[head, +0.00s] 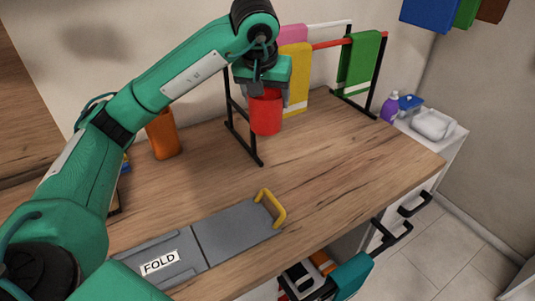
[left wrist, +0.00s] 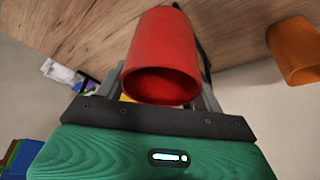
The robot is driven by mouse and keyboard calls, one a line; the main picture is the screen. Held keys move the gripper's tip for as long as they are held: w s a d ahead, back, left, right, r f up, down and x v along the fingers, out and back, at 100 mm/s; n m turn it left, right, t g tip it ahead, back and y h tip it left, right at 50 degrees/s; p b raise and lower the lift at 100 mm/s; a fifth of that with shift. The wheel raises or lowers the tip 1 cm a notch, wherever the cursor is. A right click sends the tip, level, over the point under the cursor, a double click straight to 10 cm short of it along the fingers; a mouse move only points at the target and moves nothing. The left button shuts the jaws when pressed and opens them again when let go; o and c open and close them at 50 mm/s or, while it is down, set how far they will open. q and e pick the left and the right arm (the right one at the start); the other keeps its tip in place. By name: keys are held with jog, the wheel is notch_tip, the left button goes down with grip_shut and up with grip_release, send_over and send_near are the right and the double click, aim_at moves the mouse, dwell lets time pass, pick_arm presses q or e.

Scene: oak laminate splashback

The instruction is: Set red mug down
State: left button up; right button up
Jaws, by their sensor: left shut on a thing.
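The red mug (head: 265,113) hangs below my left gripper (head: 265,90) in the head view, in front of the towel rack and above the wooden counter. My left gripper is shut on it. In the left wrist view the red mug (left wrist: 162,58) shows its open rim towards the camera, with wood grain behind it. I cannot tell exactly how large the gap between mug and counter is. My right gripper is not in view.
A towel rack (head: 262,161) with pink, yellow and green towels stands at the back. An orange cup (head: 162,135) is left of it. A grey folding board (head: 236,232) with a yellow handle lies in front. Bare counter (head: 330,150) lies to the right.

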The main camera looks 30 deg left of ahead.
pick_arm(q)
notch_tip(320, 180, down, 16)
jog(key=shift+r+p, duration=0.1)
jog(key=shift+p, duration=0.6)
jog(key=shift+f, duration=0.3)
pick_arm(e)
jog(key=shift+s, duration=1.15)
pick_arm(q)
jog(key=shift+f, duration=0.15)
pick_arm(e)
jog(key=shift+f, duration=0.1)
